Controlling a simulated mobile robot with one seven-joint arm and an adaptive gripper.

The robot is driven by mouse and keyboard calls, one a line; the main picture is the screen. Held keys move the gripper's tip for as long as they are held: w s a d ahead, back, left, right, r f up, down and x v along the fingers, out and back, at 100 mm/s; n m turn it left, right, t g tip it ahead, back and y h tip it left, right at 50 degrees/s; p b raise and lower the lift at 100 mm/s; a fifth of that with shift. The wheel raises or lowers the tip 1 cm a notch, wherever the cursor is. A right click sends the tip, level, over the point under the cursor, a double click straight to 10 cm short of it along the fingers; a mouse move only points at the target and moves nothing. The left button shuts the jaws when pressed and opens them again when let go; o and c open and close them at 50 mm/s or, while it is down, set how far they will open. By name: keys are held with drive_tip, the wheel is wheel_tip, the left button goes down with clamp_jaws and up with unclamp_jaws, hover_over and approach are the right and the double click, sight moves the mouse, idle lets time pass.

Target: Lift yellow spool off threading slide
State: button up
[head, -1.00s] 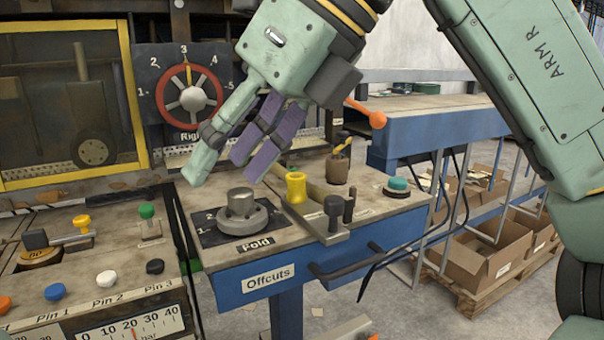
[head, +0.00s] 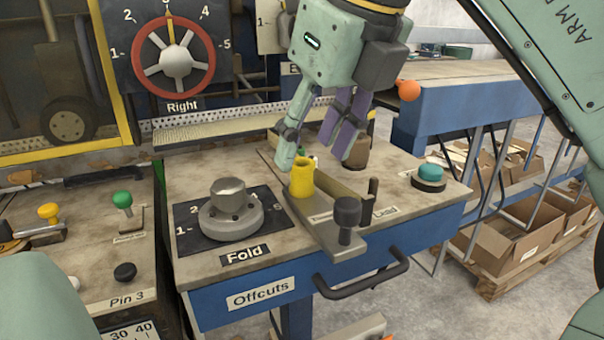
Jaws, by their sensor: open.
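The yellow spool (head: 302,178) stands upright on the threading slide (head: 327,227), a grey metal track on the bench top with a dark knob (head: 347,214) near its front end. My gripper (head: 318,163) hangs just above and behind the spool, tilted downward. Its pale green finger comes down close to the spool's upper left rim, and its purple-padded fingers are to the right. The fingers are spread apart and hold nothing. Whether the green fingertip touches the spool I cannot tell.
A grey fold dial (head: 231,210) stands left of the slide. A teal button (head: 430,173) is to the right, and a brown pot (head: 356,152) is behind, partly hidden by my fingers. A drawer handle (head: 362,274) juts out at the front. An orange ball knob (head: 408,90) is at upper right.

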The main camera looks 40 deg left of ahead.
sight(304, 172)
drive_tip(key=shift+p+x, duration=0.45)
drive_tip(key=shift+x, duration=1.85)
drive_tip(key=shift+w+a, duration=0.15)
drive_tip(key=c, duration=0.9)
